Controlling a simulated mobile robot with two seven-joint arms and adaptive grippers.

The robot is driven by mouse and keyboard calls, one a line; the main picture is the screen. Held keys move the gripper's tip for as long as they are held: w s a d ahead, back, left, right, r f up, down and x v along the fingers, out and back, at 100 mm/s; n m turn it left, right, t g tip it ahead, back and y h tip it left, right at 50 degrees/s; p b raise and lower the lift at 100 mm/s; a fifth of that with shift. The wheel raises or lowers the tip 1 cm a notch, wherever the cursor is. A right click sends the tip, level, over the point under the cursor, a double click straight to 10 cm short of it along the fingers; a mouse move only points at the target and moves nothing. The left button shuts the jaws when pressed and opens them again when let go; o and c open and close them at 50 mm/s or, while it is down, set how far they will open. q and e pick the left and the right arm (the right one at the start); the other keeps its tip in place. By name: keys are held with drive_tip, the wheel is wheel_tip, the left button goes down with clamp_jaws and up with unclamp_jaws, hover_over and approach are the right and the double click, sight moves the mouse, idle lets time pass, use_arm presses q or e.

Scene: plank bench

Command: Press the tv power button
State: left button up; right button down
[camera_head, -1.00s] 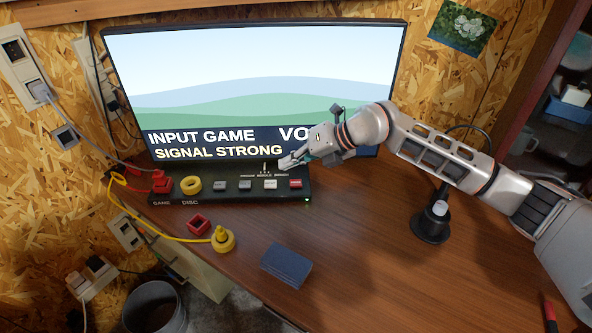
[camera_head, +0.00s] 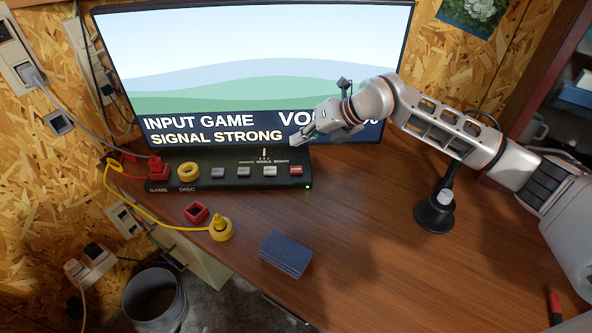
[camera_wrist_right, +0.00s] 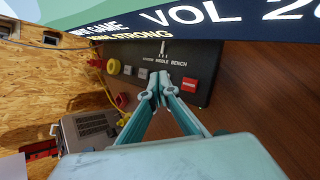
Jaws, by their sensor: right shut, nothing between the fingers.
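The tv (camera_head: 255,70) is lit and reads "INPUT GAME" and "SIGNAL STRONG". A black control panel (camera_head: 240,186) lies in front of it, with grey buttons, a white button (camera_head: 270,171) and a red button (camera_head: 296,170); the red one also shows in the wrist view (camera_wrist_right: 189,85). I cannot read which is power. My right gripper (camera_head: 297,142) is shut and empty, in front of the screen's lower edge and above the panel's right end. In the wrist view its fingertips (camera_wrist_right: 162,80) appear left of the red button and cover the white one. My left gripper is not in view.
A red plug (camera_head: 155,170) and yellow ring (camera_head: 189,173) are at the panel's left. A red piece (camera_head: 196,212), yellow plug (camera_head: 221,230) and dark blue block (camera_head: 286,254) lie in front. A black stand (camera_head: 434,216) is to the right. The wood bench between is clear.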

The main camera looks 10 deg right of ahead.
drive_tip(key=b, duration=0.3)
hover_over(299, 170)
wheel_tip(299, 170, down, 6)
drive_tip(key=shift+r, duration=0.25)
drive_tip(key=shift+f, duration=0.8)
use_arm(q)
drive_tip(key=shift+w+a+f, duration=0.3)
drive_tip(key=shift+w+f, duration=0.05)
drive_tip(key=shift+f, duration=0.2)
drive_tip(key=shift+w+a+f, duration=0.3)
drive_tip(key=shift+f, duration=0.25)
use_arm(e)
drive_tip(key=shift+w+f, duration=0.1)
use_arm(q)
drive_tip(key=shift+s+d+f, duration=0.15)
drive_tip(key=shift+s, duration=0.15)
use_arm(e)
drive_tip(key=shift+f, duration=0.15)
drive_tip(key=shift+f, duration=0.25)
use_arm(q)
drive_tip(key=shift+w, duration=0.1)
